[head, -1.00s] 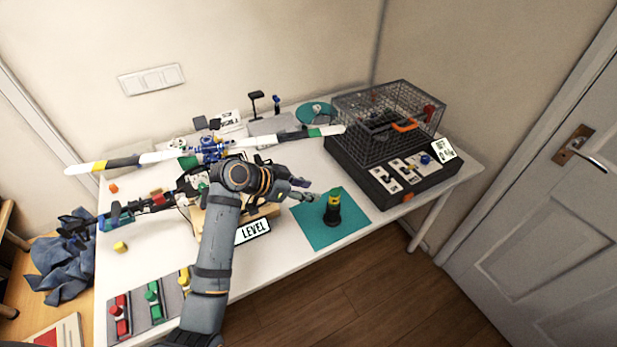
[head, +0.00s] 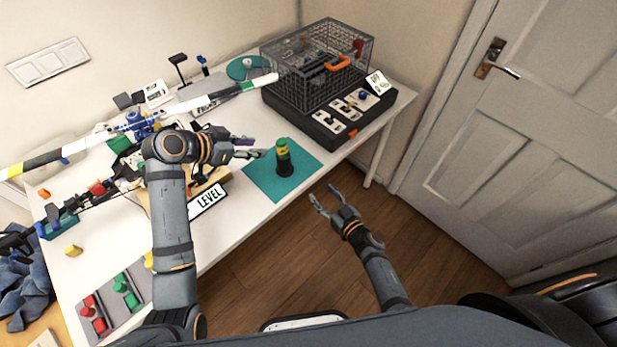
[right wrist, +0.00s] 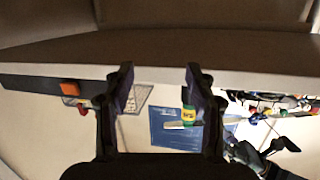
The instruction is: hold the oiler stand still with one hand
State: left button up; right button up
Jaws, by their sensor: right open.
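The oiler stand (head: 285,166) is a small black upright holder on a teal mat (head: 262,185), with a yellow and green piece standing in it. My left gripper (head: 258,148) is just left of the stand, its fingers apart and pointing at it; I cannot tell whether a fingertip touches it. My right gripper (head: 322,198) is open and empty, out over the floor beyond the table's front edge. In the right wrist view the yellow and green piece (right wrist: 188,114) and the mat (right wrist: 165,138) show beyond the open right fingers (right wrist: 160,82).
A wire cage on a black base (head: 330,122) stands at the back right. A LEVEL sign (head: 208,201) and a long striped bar (head: 75,148) lie left. Red and green parts (head: 110,305) sit on a grey tray at the front left. Floor is clear before the table.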

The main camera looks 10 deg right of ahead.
aim_at(290, 162)
jog(key=w+a+r+n+y, duration=0.1)
jog(key=a+r+n+y, duration=0.3)
jog(key=r, duration=0.5)
jog(key=shift+m, duration=0.5)
jog(key=x, duration=1.1)
jog(key=shift+a+f, duration=0.15)
jog(key=shift+a, duration=0.15)
